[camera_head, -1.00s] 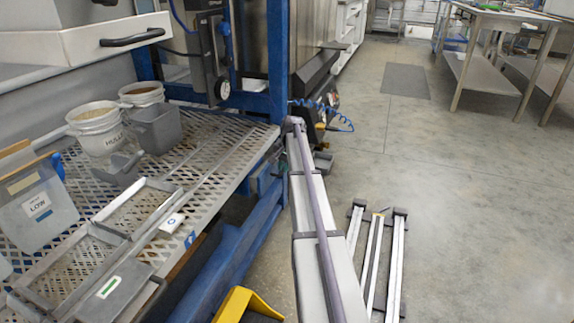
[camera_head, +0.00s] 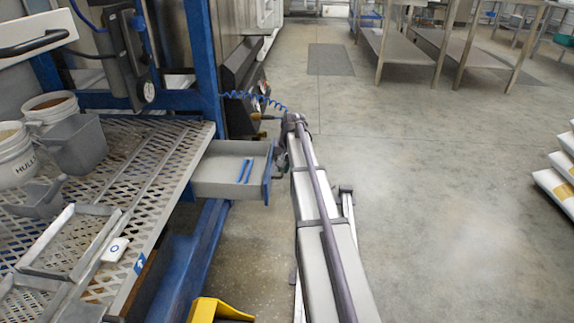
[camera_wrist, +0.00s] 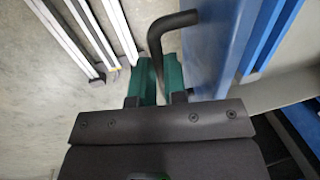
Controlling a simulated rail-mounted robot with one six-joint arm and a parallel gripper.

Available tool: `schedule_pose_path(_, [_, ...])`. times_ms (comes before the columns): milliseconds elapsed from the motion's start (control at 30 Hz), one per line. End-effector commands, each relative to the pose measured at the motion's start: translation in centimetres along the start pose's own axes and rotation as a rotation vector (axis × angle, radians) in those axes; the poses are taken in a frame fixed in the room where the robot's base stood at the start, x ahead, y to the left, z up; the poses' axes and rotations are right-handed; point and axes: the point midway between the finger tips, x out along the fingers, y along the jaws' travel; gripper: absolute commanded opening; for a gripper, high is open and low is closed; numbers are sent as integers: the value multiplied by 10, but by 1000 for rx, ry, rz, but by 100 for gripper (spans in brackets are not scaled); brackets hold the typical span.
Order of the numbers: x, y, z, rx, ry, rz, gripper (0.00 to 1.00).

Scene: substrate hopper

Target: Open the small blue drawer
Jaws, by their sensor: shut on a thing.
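The small blue drawer (camera_head: 268,176) stands pulled out from the blue frame, below the mesh shelf's right end. Its grey inside shows, with two thin blue pieces (camera_head: 244,171) lying in it. In the wrist view its blue front (camera_wrist: 212,45) runs beside my gripper (camera_wrist: 162,76). The drawer's dark bent handle (camera_wrist: 174,20) reaches between the green fingers, which are shut on it. In the head view, my gripper (camera_head: 281,160) is small and partly hidden at the drawer's front, beside my arm.
The mesh shelf (camera_head: 165,150) at left holds buckets (camera_head: 52,106), a grey scoop-like bin (camera_head: 78,146) and frames. A yellow object (camera_head: 215,311) is at the bottom. Stacked white bags (camera_head: 555,190) stand at right. The floor between is largely clear.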

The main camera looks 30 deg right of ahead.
Motion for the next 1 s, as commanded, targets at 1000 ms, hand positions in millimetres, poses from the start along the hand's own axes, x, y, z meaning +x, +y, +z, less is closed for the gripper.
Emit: schedule_pose_path(1000, [-4, -1, 1, -8, -1, 0, 38])
